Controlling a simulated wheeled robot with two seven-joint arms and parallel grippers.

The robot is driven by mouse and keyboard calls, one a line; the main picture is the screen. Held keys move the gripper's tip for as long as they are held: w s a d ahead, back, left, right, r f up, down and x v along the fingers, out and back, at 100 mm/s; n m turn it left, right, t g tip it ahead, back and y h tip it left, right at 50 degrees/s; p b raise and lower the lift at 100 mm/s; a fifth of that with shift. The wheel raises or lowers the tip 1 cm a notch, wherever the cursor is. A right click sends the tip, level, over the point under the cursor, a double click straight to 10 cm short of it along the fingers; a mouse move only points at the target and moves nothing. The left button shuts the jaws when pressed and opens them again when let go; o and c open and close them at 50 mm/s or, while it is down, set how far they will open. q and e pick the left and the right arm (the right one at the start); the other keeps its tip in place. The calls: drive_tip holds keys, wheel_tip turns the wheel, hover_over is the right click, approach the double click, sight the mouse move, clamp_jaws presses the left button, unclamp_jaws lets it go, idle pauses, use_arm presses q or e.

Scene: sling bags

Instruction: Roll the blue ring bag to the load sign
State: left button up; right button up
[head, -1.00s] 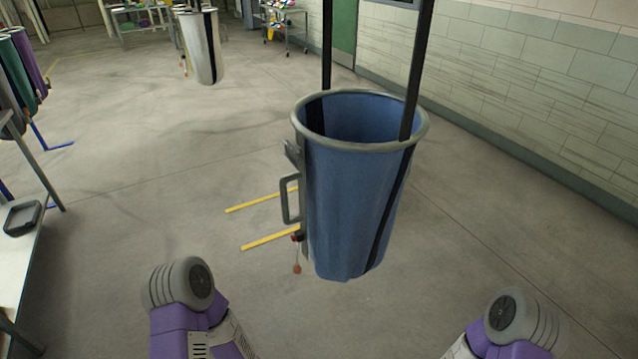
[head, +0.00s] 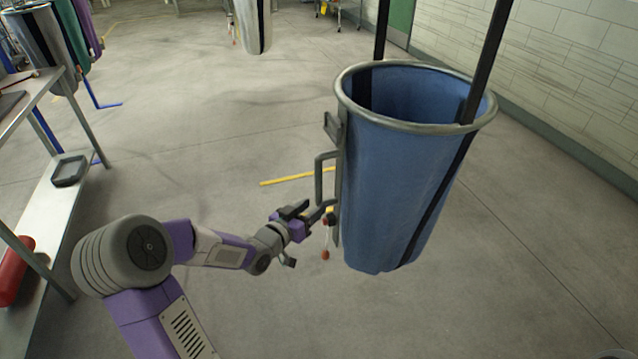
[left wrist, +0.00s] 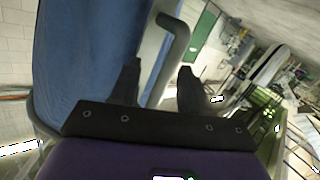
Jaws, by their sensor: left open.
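The blue ring bag (head: 405,170) hangs from black straps, with a grey metal ring at its top and a grey handle (head: 321,178) on its left side. My left gripper (head: 322,208) is open beside the lower part of the handle. In the left wrist view the blue bag (left wrist: 85,55) fills the left, and the handle (left wrist: 172,45) stands ahead of and between the open fingers of the left gripper (left wrist: 160,85). I cannot tell whether the fingers touch it. A red-ended cord (head: 325,254) hangs below the handle. My right gripper and the load sign are not seen.
A yellow floor line (head: 298,176) runs behind the handle. A metal shelf table (head: 45,215) with a black tray (head: 69,170) and a red cylinder (head: 14,270) stands at left. The brick wall (head: 570,65) is at right.

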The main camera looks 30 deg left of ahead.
sight(316, 178)
use_arm(q)
drive_tip(key=r, duration=0.2)
drive_tip(key=a+r+m+t, duration=0.1)
drive_tip(key=r, duration=0.1)
drive_tip(key=a+r+m+b, duration=0.1)
drive_tip(key=shift+r, duration=0.4)
drive_tip(key=w, duration=0.2)
drive_tip(key=w+b, duration=0.1)
drive_tip(key=w, duration=0.3)
drive_tip(key=shift+w+d+b, duration=0.35)
drive_tip(key=shift+w+b, duration=0.05)
drive_tip(key=shift+c, duration=0.3)
clamp_jaws()
